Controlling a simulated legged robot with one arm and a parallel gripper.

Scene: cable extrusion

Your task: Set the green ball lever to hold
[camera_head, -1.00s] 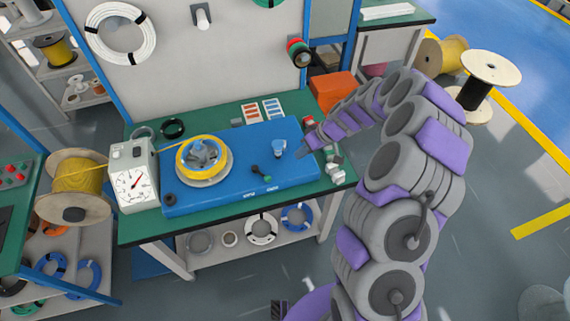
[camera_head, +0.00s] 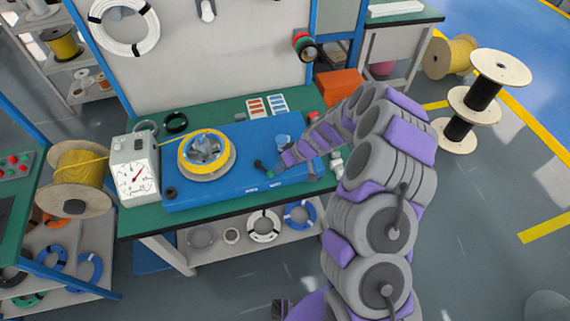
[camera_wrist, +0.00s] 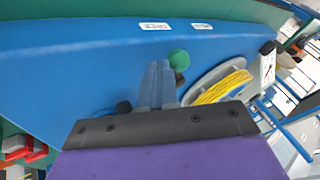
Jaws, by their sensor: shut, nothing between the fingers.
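The green ball (camera_head: 270,174) is on the end of a short dark lever (camera_head: 259,164) on the blue panel (camera_head: 235,189), near its front edge. In the wrist view the green ball (camera_wrist: 179,60) is just right of my fingertips, with a dark part of the lever (camera_wrist: 180,78) showing beside the fingers. My gripper (camera_wrist: 159,64) is shut and empty. In the head view my gripper (camera_head: 279,167) is right beside the ball. I cannot tell whether it touches it. Two white labels (camera_wrist: 154,26) (camera_wrist: 201,26) lie along the panel edge; their text is unreadable.
A blue knob (camera_head: 283,141) stands behind my gripper. A reel with yellow cable (camera_head: 207,155) sits left of the lever. A white gauge box (camera_head: 135,172) stands at the panel's left end. White and red parts (camera_head: 337,163) lie right of the panel.

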